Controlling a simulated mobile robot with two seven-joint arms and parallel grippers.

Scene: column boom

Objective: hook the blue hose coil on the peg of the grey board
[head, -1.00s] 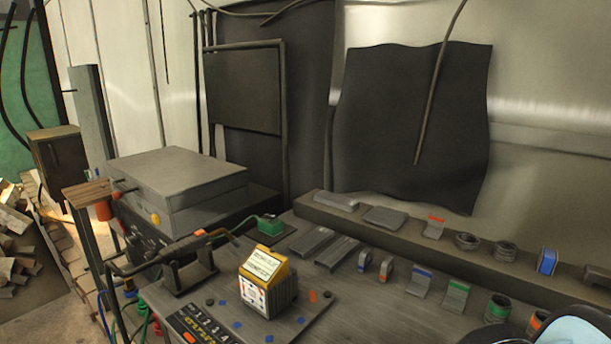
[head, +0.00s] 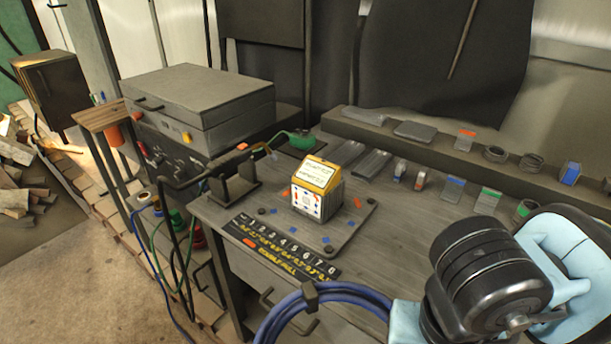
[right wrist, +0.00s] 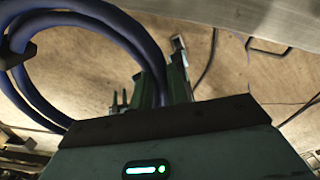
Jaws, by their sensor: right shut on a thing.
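The blue hose coil (head: 345,291) hangs at the bottom edge of the head view, in front of the bench, with a dark clip around its strands. Its lower part is cut off by the frame. In the right wrist view the coil (right wrist: 95,30) loops to the left, and its strands run between the fingers of my right gripper (right wrist: 165,88), which is shut on them. A tall grey board (head: 82,40) stands at the upper left of the head view, cut off at the top; a small dark stub at its upper left may be the peg. My left gripper is not in view.
The workbench (head: 400,235) carries a yellow-topped box (head: 318,190) and several small parts. A grey case (head: 197,95) and a wooden stand (head: 102,115) lie between bench and board. Cables hang at the bench's left end. The floor (head: 90,270) at lower left is open.

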